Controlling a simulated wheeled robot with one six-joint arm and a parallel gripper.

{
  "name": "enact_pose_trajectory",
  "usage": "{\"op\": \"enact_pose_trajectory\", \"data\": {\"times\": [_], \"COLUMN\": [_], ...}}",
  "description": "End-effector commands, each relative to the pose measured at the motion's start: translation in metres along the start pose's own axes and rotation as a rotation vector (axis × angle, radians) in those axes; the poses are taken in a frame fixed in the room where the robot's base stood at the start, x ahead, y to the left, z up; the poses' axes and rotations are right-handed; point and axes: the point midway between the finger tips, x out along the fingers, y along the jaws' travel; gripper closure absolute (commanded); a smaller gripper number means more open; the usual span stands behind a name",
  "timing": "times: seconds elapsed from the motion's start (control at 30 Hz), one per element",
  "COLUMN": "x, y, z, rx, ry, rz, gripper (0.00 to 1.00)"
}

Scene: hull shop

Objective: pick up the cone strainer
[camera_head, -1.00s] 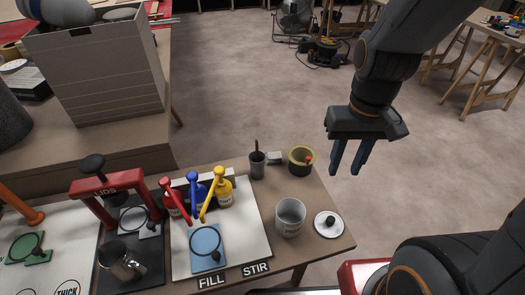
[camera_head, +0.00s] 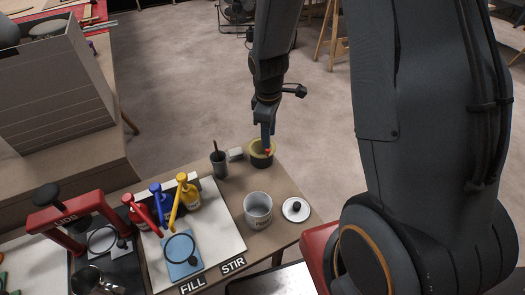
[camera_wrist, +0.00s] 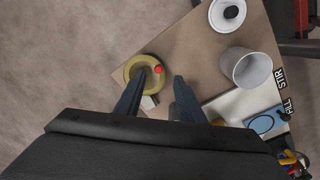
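A yellow-rimmed round piece with a small red knob, which I take to be the cone strainer (camera_head: 260,160), sits in or on a dark cup-like base at the table's far corner. It also shows in the wrist view (camera_wrist: 132,72), with the red knob at its right rim. My gripper (camera_head: 267,148) points down at it from above. In the wrist view my gripper (camera_wrist: 160,76) is open, one finger overlapping the yellow ring, the other right of it. The red knob shows between the fingers. Whether a finger touches the strainer I cannot tell.
A dark cup with a stick (camera_head: 219,163) and a small pale block (camera_head: 236,154) stand left of the strainer. A grey-white can (camera_head: 258,211) and a white lid (camera_head: 296,209) stand nearer. Red, blue and yellow pump bottles (camera_head: 188,196) stand farther left.

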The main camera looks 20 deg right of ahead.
Motion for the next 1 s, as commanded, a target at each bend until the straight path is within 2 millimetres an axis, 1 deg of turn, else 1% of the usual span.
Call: {"op": "enact_pose_trajectory", "data": {"times": [0.13, 0.37, 0.6, 0.67, 0.8, 1.0], "x": [0.015, 0.033, 0.062, 0.067, 0.072, 0.072], "y": [0.000, 0.001, 0.002, 0.002, 0.003, 0.003], "z": [0.001, -0.001, -0.004, -0.004, -0.004, -0.004], "rx": [0.002, 0.004, 0.005, 0.005, 0.005, 0.005], "ry": [-0.002, -0.002, -0.002, -0.002, -0.001, 0.000], "rz": [-0.002, -0.002, -0.002, -0.001, 0.001, 0.001], "gripper": [0.65, 0.65, 0.65, 0.65, 0.65, 0.65]}}
